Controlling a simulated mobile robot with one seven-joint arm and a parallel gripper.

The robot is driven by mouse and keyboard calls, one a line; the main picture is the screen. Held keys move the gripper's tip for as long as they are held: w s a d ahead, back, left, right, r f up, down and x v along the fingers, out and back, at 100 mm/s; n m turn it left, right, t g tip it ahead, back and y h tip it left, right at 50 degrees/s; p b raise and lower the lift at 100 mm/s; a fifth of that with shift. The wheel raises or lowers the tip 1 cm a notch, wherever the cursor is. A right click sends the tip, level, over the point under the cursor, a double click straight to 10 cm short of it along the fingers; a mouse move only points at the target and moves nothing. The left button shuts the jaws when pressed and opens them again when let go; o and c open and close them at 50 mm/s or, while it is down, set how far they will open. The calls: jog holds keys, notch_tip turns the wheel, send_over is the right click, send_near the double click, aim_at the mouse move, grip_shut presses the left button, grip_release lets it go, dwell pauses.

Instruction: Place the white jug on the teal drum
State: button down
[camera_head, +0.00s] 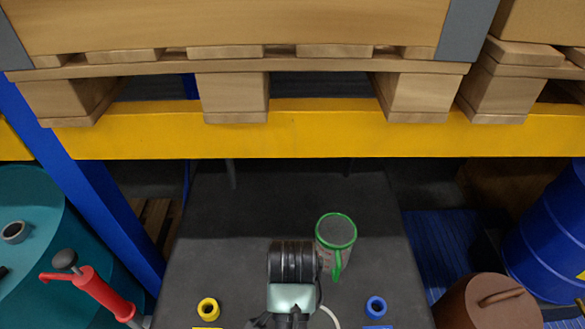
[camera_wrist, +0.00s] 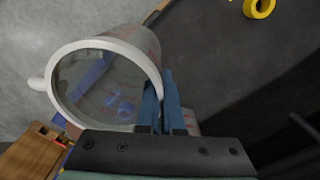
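The white jug (camera_wrist: 68,52) fills the left half of the wrist view, its white rim facing the camera and its handle at the left. My gripper (camera_wrist: 165,78) has its two blue fingers close together at the jug's right wall and looks shut on it. The exact contact is hard to see. The teal drum (camera_head: 40,245) stands at the left edge of the head view, partly cut off, with a dark round cap on top.
A green-rimmed jug (camera_head: 325,262) stands right beside my arm on a dark surface (camera_head: 230,230). A red object with a dark knob (camera_head: 95,290) is near the drum. A blue rack post (camera_head: 90,200) stands between drum and dark surface. Yellow beam (camera_head: 300,130) crosses behind. Brown drum (camera_head: 470,312) and blue drum (camera_head: 540,240) stand right.

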jog(key=n, duration=0.1)
jog(key=f+n, duration=0.1)
jog(key=n, duration=0.1)
jog(key=s+f+n+b, duration=0.1)
jog(key=n, duration=0.1)
jog(key=shift+f, duration=0.1)
jog(key=n, duration=0.3)
jog(key=f+n, duration=0.1)
jog(key=shift+s+d+b, duration=0.1)
jog(key=shift+s+b, duration=0.15)
jog(key=shift+b, duration=0.05)
